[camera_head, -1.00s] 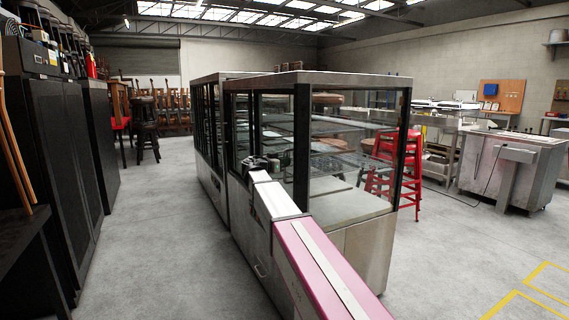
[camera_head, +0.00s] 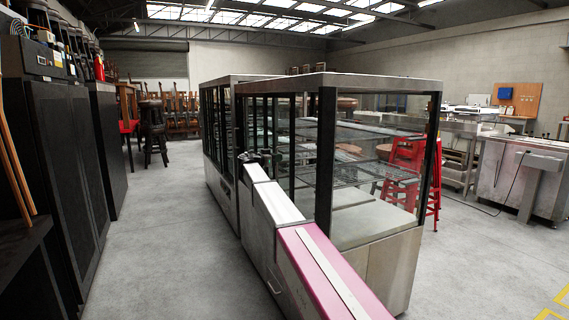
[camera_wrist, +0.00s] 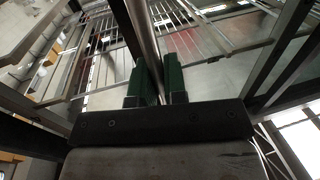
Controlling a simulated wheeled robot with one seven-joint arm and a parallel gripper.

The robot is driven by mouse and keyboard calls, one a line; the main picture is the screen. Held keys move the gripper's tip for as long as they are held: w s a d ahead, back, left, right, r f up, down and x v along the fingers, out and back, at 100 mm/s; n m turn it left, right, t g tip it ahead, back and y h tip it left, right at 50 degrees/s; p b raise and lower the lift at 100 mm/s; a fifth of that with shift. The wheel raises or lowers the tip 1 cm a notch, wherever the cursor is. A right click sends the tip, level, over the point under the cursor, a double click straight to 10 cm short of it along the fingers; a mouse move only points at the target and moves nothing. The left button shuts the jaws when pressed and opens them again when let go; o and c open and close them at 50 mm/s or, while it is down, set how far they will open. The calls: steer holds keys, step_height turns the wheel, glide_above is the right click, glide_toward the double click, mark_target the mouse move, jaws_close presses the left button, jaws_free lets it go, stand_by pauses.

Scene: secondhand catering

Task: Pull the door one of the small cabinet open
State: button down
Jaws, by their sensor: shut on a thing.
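The small cabinet is a glass display case (camera_head: 372,240) with dark posts, wire shelves and a steel base. My gripper (camera_head: 258,157) reaches to its left glass side at mid height, and my arm partly covers that side. In the wrist view my gripper (camera_wrist: 156,82) has its two green fingers on either side of a slim metal bar (camera_wrist: 146,30), closed on it. The bar looks like a door handle; glass and wire shelves show behind it. Whether the door stands ajar cannot be told, as its edges blend with the posts.
A second glass case (camera_head: 216,175) stands directly behind. Dark tall cabinets (camera_head: 62,170) line the left, with a clear concrete aisle (camera_head: 165,250) between. A red stool (camera_head: 405,165) and steel counters (camera_head: 510,180) stand to the right.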

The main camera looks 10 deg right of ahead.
steer(key=w+a, duration=0.3)
steer(key=w, duration=0.7)
steer(key=w+a, duration=0.4)
steer(key=w, duration=0.6)
steer(key=shift+w, duration=0.3)
steer(key=shift+d, duration=0.1)
steer(key=c, duration=1.2)
jaws_free()
steer(key=shift+s, duration=0.1)
steer(key=v, duration=1)
steer(key=shift+s+a, duration=0.15)
steer(key=shift+a, duration=0.2)
